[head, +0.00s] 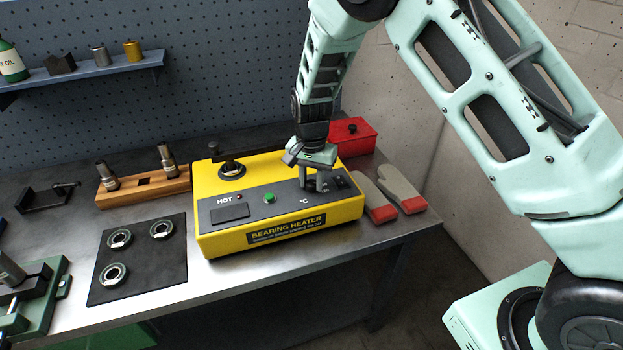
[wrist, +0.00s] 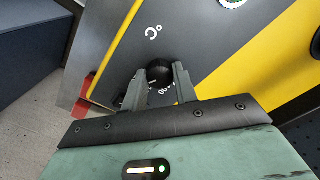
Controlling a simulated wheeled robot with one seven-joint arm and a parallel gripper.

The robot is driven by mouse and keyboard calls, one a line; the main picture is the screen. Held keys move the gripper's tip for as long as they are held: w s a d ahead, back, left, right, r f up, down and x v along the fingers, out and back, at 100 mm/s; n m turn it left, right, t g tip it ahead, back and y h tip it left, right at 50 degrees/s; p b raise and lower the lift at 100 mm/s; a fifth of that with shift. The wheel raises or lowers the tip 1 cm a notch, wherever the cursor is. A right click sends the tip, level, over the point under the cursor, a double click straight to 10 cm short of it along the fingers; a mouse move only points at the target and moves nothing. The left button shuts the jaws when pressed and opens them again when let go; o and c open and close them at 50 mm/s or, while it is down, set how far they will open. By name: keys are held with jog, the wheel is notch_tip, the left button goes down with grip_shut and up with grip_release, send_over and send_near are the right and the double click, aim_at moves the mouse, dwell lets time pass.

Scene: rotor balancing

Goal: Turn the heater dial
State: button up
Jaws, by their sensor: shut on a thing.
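The yellow bearing heater (head: 225,242) stands on the metal bench, with a dark sloping panel on top. Its black dial (wrist: 159,73) sits beside the °C mark in the wrist view, with part of a printed scale showing around it. My gripper (head: 318,186) points down at the right part of the panel and is shut on the dial. In the wrist view my gripper's two fingers (wrist: 160,82) stand on either side of the dial. In the head view the fingers hide much of the dial.
A green button (head: 269,198) and the HOT lamp are left of the dial. A red box (head: 353,137) stands behind the heater, and gloves (head: 400,187) lie to its right. A black mat (head: 140,275) with bearings and a wooden block (head: 150,190) are to the left.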

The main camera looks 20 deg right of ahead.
aim_at(311, 183)
jog(key=shift+w+m, duration=0.1)
jog(key=shift+m, duration=0.2)
dwell(0.4)
jog(key=o, duration=1)
jog(key=shift+c, duration=0.2)
jog(key=shift+r, duration=0.1)
notch_tip(311, 183, up, 17)
jog(key=b, duration=0.3)
jog(key=shift+r, duration=0.15)
jog(key=s+a+n+y, duration=0.1)
jog(key=s+a+n, duration=0.3)
jog(key=s, duration=0.5)
jog(key=s+a+n, duration=0.4)
jog(key=s, duration=0.5)
jog(key=s+d+f+n, duration=0.1)
jog(key=s+f+n, duration=0.2)
jog(key=s+n, duration=0.5)
jog(key=s, duration=0.8)
jog(key=shift+d+f, duration=0.15)
jog(key=shift+d, duration=0.2)
